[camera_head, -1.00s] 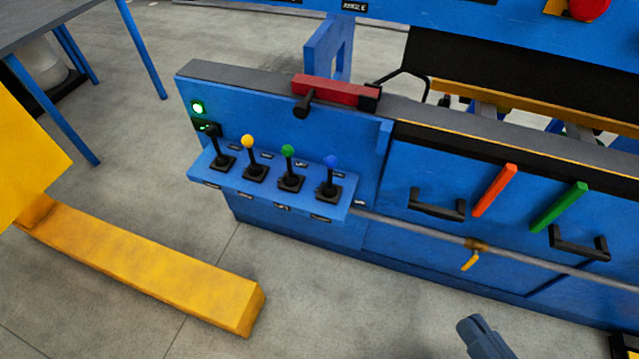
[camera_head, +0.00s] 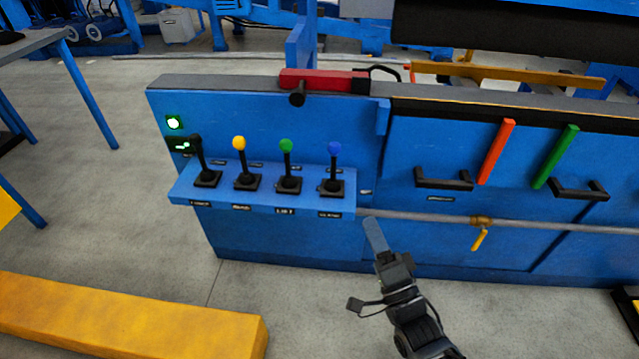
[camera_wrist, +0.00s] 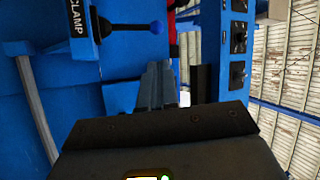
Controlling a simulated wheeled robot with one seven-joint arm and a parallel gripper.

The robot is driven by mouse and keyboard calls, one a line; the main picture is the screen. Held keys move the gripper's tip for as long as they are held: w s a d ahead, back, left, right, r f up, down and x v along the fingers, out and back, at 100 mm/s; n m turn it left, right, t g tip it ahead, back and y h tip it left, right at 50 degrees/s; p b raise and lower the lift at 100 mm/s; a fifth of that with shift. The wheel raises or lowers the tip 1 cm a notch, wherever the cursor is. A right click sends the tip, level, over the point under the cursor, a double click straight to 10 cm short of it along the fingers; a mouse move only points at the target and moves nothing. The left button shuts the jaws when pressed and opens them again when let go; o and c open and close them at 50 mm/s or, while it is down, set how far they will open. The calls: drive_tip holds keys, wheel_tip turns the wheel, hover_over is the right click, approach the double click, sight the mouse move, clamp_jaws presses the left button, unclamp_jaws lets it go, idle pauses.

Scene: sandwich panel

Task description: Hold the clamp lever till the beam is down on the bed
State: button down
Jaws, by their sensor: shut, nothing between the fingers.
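The clamp lever (camera_head: 334,165) is a black stick with a blue knob, at the right end of the lever shelf. It stands roughly upright. In the wrist view its blue knob (camera_wrist: 156,27) shows at the top, beside the CLAMP label (camera_wrist: 78,18). My gripper (camera_head: 374,232) is shut and empty, below and right of the lever, apart from it. Its fingers (camera_wrist: 157,85) also show in the wrist view. A dark beam (camera_head: 500,35) hangs at the upper right, with a visible gap above yellow bars (camera_head: 510,76), perhaps the bed. Contact at the far end is hidden.
Levers with black (camera_head: 199,160), yellow (camera_head: 242,163) and green (camera_head: 288,165) knobs stand left on the same shelf (camera_head: 270,202). A grey pipe (camera_head: 560,227) with a yellow valve handle (camera_head: 479,239) runs right. A yellow block (camera_head: 130,325) lies on the floor, lower left.

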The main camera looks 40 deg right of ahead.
sight(337, 154)
drive_tip(key=shift+w+d+f+m+h, duration=0.2)
drive_tip(key=shift+w+m, duration=0.15)
drive_tip(key=shift+w, duration=0.2)
drive_tip(key=shift+w+d+f+m+h, duration=0.1)
drive_tip(key=shift+w+f+m, duration=0.1)
drive_tip(key=shift+w+m, duration=0.25)
drive_tip(key=shift+w, duration=0.15)
drive_tip(key=x, duration=1.4)
drive_tip(key=shift+r+b, duration=0.15)
drive_tip(key=shift+b, duration=0.2)
drive_tip(key=g+p, duration=0.1)
drive_tip(key=p, duration=0.1)
drive_tip(key=w+d+m+p, duration=0.1)
drive_tip(key=p, duration=0.1)
drive_tip(key=shift+d+r+g, duration=0.25)
drive_tip(key=shift+r+g, duration=0.05)
drive_tip(key=shift+g, duration=0.1)
idle(1.5)
